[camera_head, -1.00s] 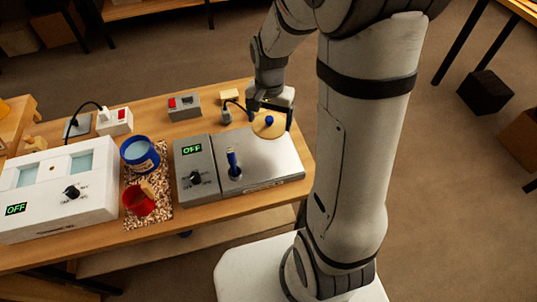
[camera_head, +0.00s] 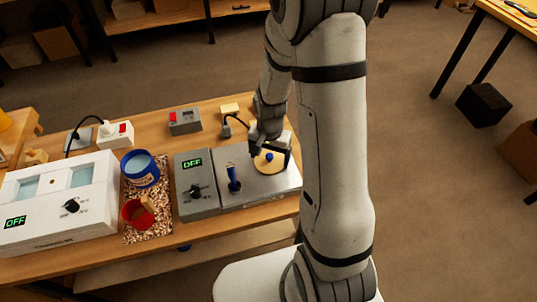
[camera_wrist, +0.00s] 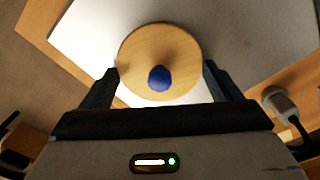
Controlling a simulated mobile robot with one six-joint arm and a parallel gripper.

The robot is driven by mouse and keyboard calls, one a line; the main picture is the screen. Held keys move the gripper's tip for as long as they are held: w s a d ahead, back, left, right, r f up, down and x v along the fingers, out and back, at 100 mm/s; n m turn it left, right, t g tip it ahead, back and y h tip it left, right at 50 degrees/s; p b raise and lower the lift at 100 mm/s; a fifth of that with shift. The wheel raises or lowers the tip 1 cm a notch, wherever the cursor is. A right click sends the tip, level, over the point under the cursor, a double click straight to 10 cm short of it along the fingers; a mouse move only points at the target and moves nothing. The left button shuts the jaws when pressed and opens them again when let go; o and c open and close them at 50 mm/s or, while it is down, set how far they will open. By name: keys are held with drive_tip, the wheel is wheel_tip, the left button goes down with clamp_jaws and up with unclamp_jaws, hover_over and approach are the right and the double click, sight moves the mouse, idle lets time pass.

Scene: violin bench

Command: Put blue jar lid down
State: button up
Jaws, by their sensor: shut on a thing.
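The blue jar lid is a round wooden disc with a blue knob (camera_head: 269,161), and in the wrist view (camera_wrist: 160,52) it sits between my two fingers, knob facing the camera. My gripper (camera_head: 271,152) is shut on its rim. The lid is over the right part of the grey metal hot plate (camera_head: 250,196). I cannot tell whether it touches the metal. The blue jar (camera_head: 140,170) stands open on the speckled mat to the left of the hot plate, with pale blue contents.
A red pot (camera_head: 138,214) with a wooden piece in it stands on the speckled mat (camera_head: 133,235). A blue-handled tool (camera_head: 232,179) stands upright on the hot plate. A white unit (camera_head: 60,200) is at left. A switch box (camera_head: 185,121) and wooden block (camera_head: 229,109) are behind.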

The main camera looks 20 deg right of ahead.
sight(270, 155)
drive_tip(key=shift+f, duration=0.15)
drive_tip(key=o, duration=0.8)
drive_tip(key=shift+o, duration=0.2)
wheel_tip(270, 155, up, 12)
drive_tip(key=s+r+n+t, duration=0.3)
drive_tip(key=s+r+n, duration=0.4)
drive_tip(key=s+r, duration=0.4)
drive_tip(key=s, duration=0.3)
drive_tip(key=shift+s+a, duration=0.2)
drive_tip(key=shift+a, duration=0.05)
drive_tip(key=shift+r, duration=0.1)
